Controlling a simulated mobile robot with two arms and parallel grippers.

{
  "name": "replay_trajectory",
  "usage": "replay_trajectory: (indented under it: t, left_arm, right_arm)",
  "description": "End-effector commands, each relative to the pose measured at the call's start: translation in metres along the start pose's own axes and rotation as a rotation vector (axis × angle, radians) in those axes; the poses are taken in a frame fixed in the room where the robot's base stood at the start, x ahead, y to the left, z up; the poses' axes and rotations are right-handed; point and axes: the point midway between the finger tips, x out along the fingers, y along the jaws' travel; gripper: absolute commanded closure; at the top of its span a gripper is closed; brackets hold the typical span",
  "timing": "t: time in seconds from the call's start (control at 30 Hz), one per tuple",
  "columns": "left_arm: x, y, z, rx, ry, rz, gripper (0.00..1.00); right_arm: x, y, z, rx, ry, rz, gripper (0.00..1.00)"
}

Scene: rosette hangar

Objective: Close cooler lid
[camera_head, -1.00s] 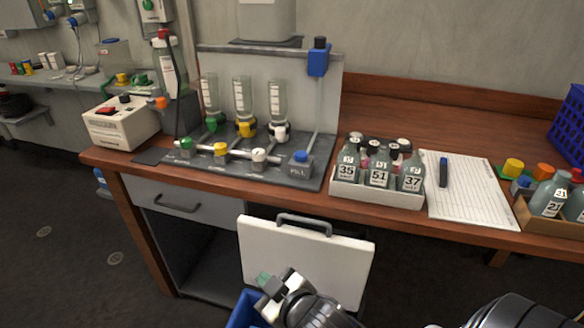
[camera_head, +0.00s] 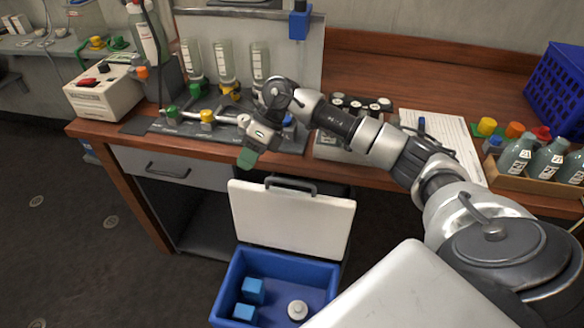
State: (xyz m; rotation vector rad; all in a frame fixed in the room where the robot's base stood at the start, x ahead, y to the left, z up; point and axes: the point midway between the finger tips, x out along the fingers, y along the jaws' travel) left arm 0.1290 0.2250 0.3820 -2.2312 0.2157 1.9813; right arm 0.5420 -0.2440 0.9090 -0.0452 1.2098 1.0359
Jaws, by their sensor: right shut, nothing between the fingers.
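The cooler is a blue box (camera_head: 238,272) on the floor in front of the desk, at the lower middle of the head view. Its white lid (camera_head: 292,220) stands open and upright at the back of the box, with a grey handle (camera_head: 291,185) on its top edge. Inside lie two light-blue blocks and a white round object (camera_head: 297,310). My right gripper (camera_head: 247,158) is shut and empty, pointing down above the lid's upper left corner, apart from it. My right arm hides part of the desk and the cooler's right front. My left gripper is not in view.
The wooden desk (camera_head: 350,172) runs behind the lid, its front edge close to my arm. A bottle rack with valves (camera_head: 205,120) stands behind the gripper. A crate of bottles (camera_head: 545,183) sits at right. Floor left of the cooler is clear.

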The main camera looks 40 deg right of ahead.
Motion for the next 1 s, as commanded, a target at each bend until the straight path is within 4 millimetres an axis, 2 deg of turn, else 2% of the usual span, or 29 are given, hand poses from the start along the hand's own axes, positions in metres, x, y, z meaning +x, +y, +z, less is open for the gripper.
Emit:
replay_trajectory:
  t: [0.03,0.13,0.23,0.33,0.47,0.8,1.0]
  left_arm:
    - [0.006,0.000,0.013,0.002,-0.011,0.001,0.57]
    - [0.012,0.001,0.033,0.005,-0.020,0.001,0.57]
    - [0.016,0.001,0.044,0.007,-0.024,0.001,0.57]
    - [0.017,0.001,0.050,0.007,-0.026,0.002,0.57]
    - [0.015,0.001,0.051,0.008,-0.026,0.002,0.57]
    - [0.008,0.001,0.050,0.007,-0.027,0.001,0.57]
    - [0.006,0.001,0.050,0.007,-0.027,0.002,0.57]
  right_arm:
    - [-0.025,-0.016,-0.013,0.012,0.097,-0.063,1.00]
    - [-0.062,-0.035,-0.038,0.048,0.261,-0.142,1.00]
    - [-0.088,-0.043,-0.054,0.086,0.363,-0.184,1.00]
    - [-0.099,-0.046,-0.062,0.105,0.412,-0.200,1.00]
    - [-0.091,-0.048,-0.069,0.109,0.425,-0.199,1.00]
    - [-0.037,-0.058,-0.093,0.107,0.422,-0.197,1.00]
    - [-0.016,-0.062,-0.102,0.106,0.419,-0.199,1.00]
